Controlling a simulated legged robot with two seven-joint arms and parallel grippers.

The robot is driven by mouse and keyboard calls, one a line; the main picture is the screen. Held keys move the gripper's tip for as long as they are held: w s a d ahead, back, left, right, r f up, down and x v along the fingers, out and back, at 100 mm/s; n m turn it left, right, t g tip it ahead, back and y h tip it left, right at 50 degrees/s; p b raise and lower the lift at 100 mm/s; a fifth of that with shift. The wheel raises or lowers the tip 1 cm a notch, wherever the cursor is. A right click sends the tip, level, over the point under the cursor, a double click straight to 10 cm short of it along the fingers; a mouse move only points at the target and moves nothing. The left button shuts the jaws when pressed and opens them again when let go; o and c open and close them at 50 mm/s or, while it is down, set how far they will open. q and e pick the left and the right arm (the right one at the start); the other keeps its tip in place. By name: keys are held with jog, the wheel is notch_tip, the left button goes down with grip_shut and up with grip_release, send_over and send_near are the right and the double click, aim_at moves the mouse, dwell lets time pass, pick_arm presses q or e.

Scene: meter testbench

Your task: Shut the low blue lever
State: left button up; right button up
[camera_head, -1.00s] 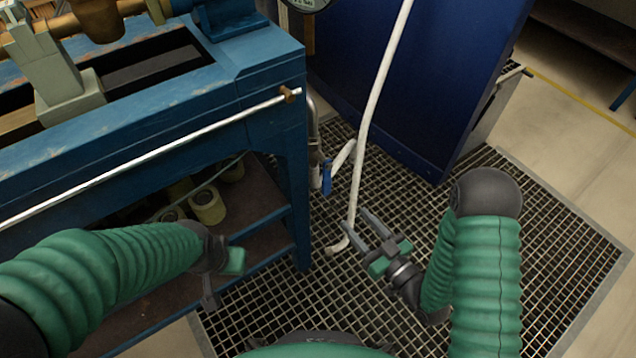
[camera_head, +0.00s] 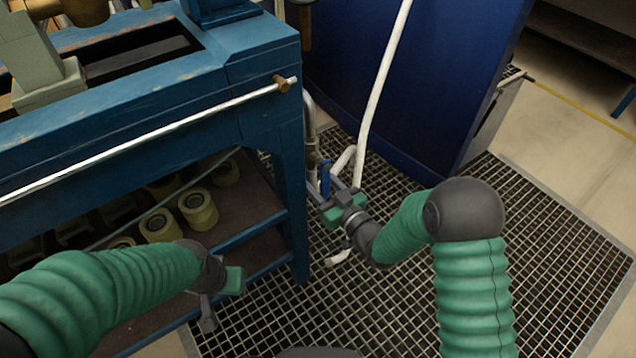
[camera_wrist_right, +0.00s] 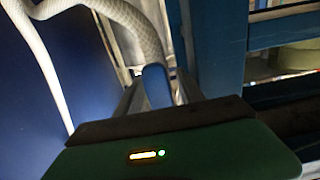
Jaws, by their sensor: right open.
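The low blue lever (camera_head: 325,177) is on the pipework beside the bench's right leg, low above the grating. It also shows in the right wrist view (camera_wrist_right: 157,84), between the two fingers. My right gripper (camera_head: 322,188) is open at the lever, with a finger on either side of it; I cannot tell whether either finger touches it. It also shows in the right wrist view (camera_wrist_right: 160,95). My left gripper (camera_head: 212,305) hangs in front of the bench's lower shelf, away from the lever; its jaws are unclear.
A white hose (camera_head: 377,100) hangs close beside the lever, with its lower end on the grating (camera_head: 520,260). The blue bench (camera_head: 265,65) stands at left, with several rolls (camera_head: 198,208) on its shelf. A dark blue cabinet (camera_head: 455,80) stands behind.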

grip_shut()
dwell(1.4)
